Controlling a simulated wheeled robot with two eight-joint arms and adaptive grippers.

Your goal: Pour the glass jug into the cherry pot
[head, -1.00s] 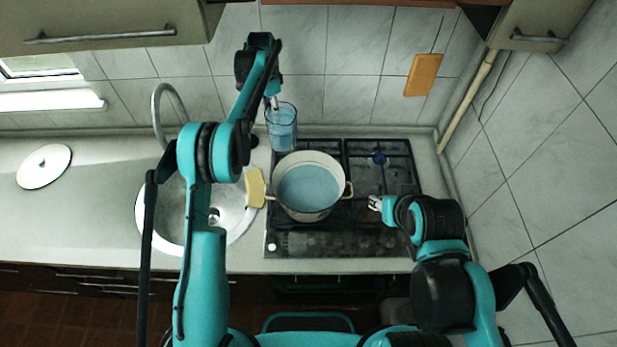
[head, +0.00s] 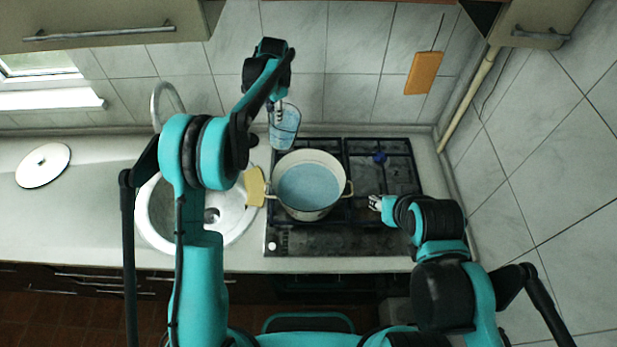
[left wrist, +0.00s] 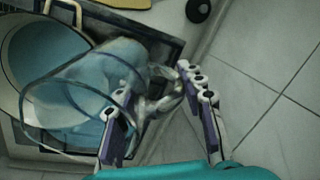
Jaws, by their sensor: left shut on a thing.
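The clear glass jug (head: 285,126) holds blue liquid and is slightly tilted, just behind the pot in the head view. My left gripper (head: 277,106) is shut on the jug's handle. In the left wrist view the fingers of my left gripper (left wrist: 163,108) are around the handle, and the jug (left wrist: 85,95) overlaps the pot (left wrist: 38,50). The cream two-handled pot (head: 308,187), taken as the cherry pot, stands on the left part of the hob with blue inside; no cherry pattern is discernible. My right gripper (head: 375,203) is right of the pot, apparently empty; its jaws are too small to read.
The black gas hob (head: 385,180) has free burners to the right of the pot. A yellow item (head: 255,187) lies by the pot's left handle, beside the sink (head: 160,215). A white lid (head: 43,166) lies on the far-left counter. Tiled walls are close behind and right.

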